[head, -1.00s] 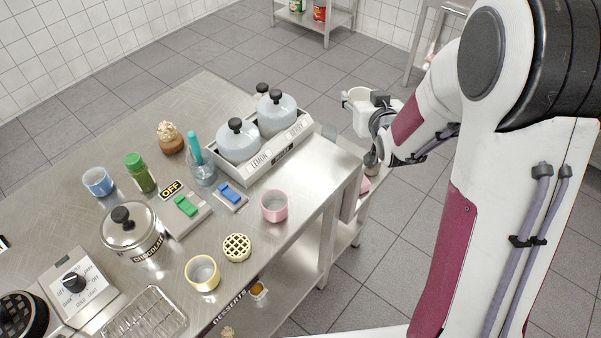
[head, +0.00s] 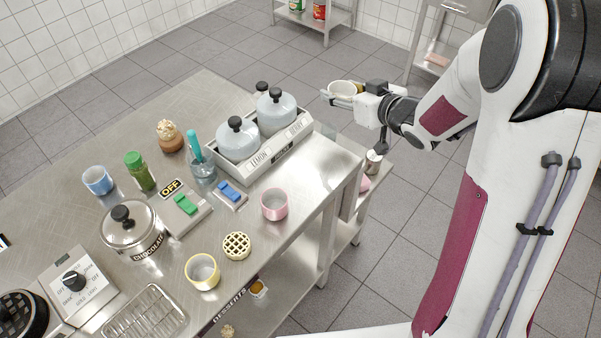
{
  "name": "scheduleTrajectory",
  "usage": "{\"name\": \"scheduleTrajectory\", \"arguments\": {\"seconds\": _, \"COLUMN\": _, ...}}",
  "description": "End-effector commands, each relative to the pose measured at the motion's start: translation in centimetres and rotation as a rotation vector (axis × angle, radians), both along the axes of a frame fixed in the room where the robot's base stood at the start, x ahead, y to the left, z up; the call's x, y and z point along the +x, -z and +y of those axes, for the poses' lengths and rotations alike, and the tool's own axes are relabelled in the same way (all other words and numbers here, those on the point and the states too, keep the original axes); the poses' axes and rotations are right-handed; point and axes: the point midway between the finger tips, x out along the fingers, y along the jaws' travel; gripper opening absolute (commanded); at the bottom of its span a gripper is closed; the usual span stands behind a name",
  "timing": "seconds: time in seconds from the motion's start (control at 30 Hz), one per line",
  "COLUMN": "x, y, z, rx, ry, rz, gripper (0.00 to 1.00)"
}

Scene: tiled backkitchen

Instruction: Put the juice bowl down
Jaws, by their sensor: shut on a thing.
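A pale cream-white bowl (head: 347,86) is held in the air beyond the far right corner of the steel table. I take it for the juice bowl; no lettering on it can be read. My gripper (head: 342,97) is shut on it, reaching in from the right, and hides part of its side. The bowl looks upright and is clear of the table top.
On the table (head: 312,172) stand a rack with two lidded pots (head: 238,145), a pink bowl (head: 274,206), a yellow bowl (head: 202,273), a blue cup (head: 98,181) and a chocolate pot (head: 130,228). The table's right corner is bare.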

Motion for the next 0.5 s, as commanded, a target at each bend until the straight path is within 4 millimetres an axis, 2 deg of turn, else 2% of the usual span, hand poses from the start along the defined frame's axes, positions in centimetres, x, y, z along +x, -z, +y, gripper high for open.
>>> {"name": "scheduleTrajectory", "arguments": {"seconds": 0.27, "x": -1.3, "y": 0.0, "z": 2.4, "rx": -0.001, "ry": -0.162, "rz": -0.001, "gripper": 0.20}}
{"name": "scheduleTrajectory", "arguments": {"seconds": 0.5, "x": -3.5, "y": 0.5, "z": 5.1, "rx": 0.002, "ry": -0.334, "rz": 0.001, "gripper": 0.20}}
